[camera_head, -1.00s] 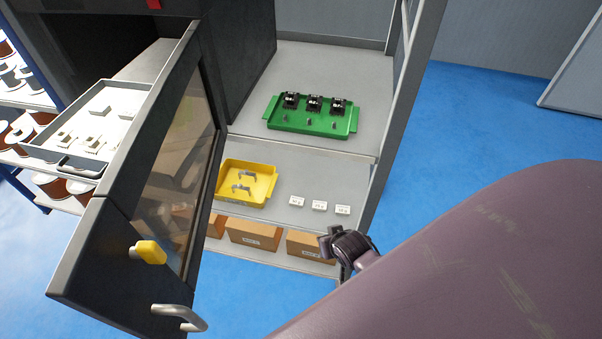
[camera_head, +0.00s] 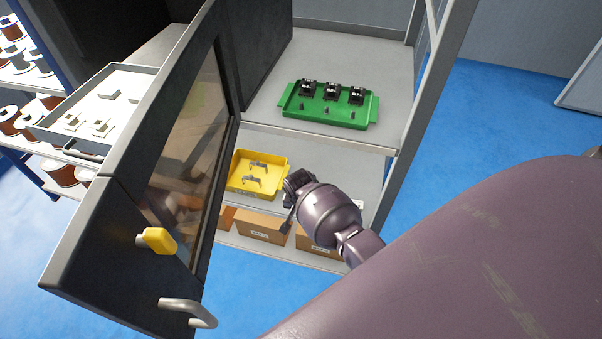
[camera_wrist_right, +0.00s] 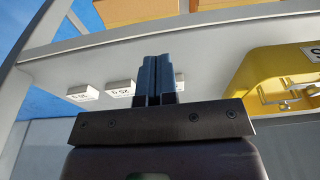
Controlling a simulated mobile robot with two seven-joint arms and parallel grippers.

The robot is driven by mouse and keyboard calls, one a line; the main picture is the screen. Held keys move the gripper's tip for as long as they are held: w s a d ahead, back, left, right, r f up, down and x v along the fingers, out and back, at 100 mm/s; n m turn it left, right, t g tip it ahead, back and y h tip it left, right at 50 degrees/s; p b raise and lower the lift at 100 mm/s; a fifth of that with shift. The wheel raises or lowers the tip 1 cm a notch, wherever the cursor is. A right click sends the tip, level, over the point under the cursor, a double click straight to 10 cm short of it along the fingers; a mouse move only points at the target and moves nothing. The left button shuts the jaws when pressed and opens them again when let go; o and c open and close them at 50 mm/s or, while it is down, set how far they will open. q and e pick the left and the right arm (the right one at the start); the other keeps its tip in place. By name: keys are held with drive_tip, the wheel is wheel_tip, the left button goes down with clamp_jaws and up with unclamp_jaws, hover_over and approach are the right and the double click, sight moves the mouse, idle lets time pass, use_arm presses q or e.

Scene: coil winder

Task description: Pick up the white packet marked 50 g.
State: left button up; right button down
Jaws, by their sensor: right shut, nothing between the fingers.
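Several small white packets lie in a row on the middle shelf. In the head view my right arm covers most of them, and one packet (camera_head: 358,204) shows at the arm's right side. In the right wrist view, where the scene looks upside down, one packet (camera_wrist_right: 84,92) lies at the left and another (camera_wrist_right: 120,89) beside it. A third (camera_wrist_right: 179,86) is partly hidden behind my right gripper (camera_wrist_right: 156,72). Their labels are too small to read surely. My right gripper (camera_head: 286,222) is shut and empty, near the shelf's front. My left gripper is not in view.
A yellow tray (camera_head: 240,188) with metal brackets is left of my right gripper. A green tray (camera_head: 315,116) stands on the upper shelf. Cardboard boxes (camera_head: 262,229) sit below. An open dark door (camera_head: 95,245) is at the left, a rack post (camera_head: 402,165) at the right.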

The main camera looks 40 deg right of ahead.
drive_tip(key=w+d, duration=0.1)
drive_tip(key=d, duration=0.1)
drive_tip(key=w+d+b, duration=0.1)
drive_tip(key=w+d, duration=0.1)
drive_tip(key=w+d+b, duration=0.1)
drive_tip(key=w+d, duration=0.1)
drive_tip(key=shift+w+d+f, duration=0.25)
drive_tip(key=shift+d, duration=0.05)
drive_tip(key=shift+w+d+f+b, duration=0.15)
drive_tip(key=shift+f+b, duration=0.1)
drive_tip(key=shift+b, duration=0.15)
drive_tip(key=shift+f, duration=0.35)
